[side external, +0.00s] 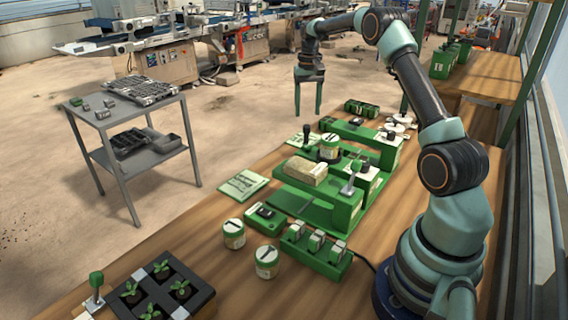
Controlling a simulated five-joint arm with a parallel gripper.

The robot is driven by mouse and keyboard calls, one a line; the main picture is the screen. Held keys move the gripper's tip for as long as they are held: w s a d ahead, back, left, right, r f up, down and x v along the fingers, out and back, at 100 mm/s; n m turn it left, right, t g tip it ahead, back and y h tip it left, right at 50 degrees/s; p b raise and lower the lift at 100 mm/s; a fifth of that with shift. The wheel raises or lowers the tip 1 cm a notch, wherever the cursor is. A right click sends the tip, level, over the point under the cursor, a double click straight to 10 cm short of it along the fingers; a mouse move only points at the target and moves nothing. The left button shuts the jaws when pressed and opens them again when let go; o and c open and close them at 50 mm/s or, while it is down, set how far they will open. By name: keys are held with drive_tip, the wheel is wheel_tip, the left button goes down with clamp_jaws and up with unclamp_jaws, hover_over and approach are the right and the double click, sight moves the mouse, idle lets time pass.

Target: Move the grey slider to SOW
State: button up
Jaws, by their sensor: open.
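My gripper (308,112) points straight down at the back of the bench, its two fingers apart and nothing between them. It is in the air, clear of the machine. The green tray seeder (345,212) stands on the wooden bench in front of it and to its right. A small grey handle (352,180) stands up on the seeder's near right part and may be the grey slider; I cannot be sure. A black-knobbed lever (307,136) stands at the seeder's far left. No SOW marking is readable from here.
A beige block (305,171) and a lidded jar (329,147) sit on the seeder. Two jars (233,234), a green switch block (318,250) and a black seedling tray (198,290) stand nearer. A green booklet (243,184) lies left on the bench.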

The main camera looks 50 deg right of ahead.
sight(307, 125)
drive_tip(key=shift+f, duration=2.75)
clamp_jaws()
